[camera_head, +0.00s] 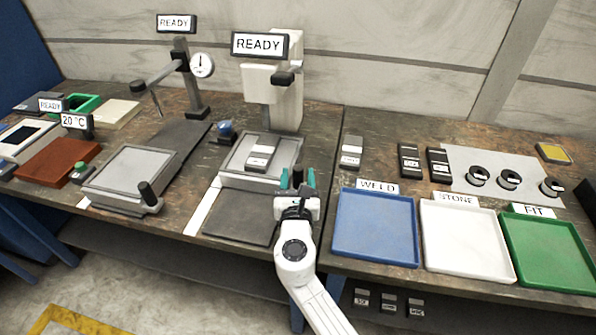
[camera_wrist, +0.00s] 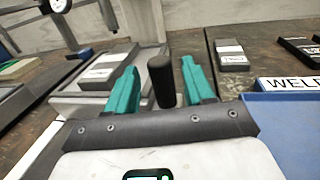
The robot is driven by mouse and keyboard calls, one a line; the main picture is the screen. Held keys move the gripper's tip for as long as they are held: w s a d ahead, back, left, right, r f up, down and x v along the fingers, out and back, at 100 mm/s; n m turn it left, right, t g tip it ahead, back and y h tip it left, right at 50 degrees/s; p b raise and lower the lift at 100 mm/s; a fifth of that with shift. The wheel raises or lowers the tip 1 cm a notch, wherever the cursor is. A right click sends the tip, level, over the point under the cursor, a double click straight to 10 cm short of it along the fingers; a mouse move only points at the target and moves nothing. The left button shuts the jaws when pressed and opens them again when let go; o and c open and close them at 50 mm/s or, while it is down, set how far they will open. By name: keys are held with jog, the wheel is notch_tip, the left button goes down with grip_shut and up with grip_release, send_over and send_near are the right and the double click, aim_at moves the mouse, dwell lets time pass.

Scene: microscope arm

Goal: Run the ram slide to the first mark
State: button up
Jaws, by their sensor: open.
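The center machine has a READY sign (camera_head: 259,44), a pale upright column (camera_head: 288,103) and a grey bed (camera_head: 232,162) bearing a small labelled block (camera_head: 260,155). A dark upright handle (camera_wrist: 161,82) stands at the bed's near right side; I take it for the slide's handle, though I cannot be sure. My gripper (camera_head: 297,178) is open, with a teal finger on either side of this handle. In the wrist view the fingers (camera_wrist: 160,82) show gaps to the handle, and nothing is gripped. I cannot make out any marks.
Blue (camera_head: 372,255), white (camera_head: 461,270) and green (camera_head: 549,284) trays lie to the right. Behind them are several labelled blocks and black rings (camera_head: 479,176). A similar machine with a dial gauge (camera_head: 202,64) and a handled bed stands left. A dark mat (camera_head: 240,222) lies in front.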

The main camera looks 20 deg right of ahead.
jog(key=v, duration=0.8)
jog(key=shift+s+r, duration=0.1)
jog(key=shift+s, duration=0.05)
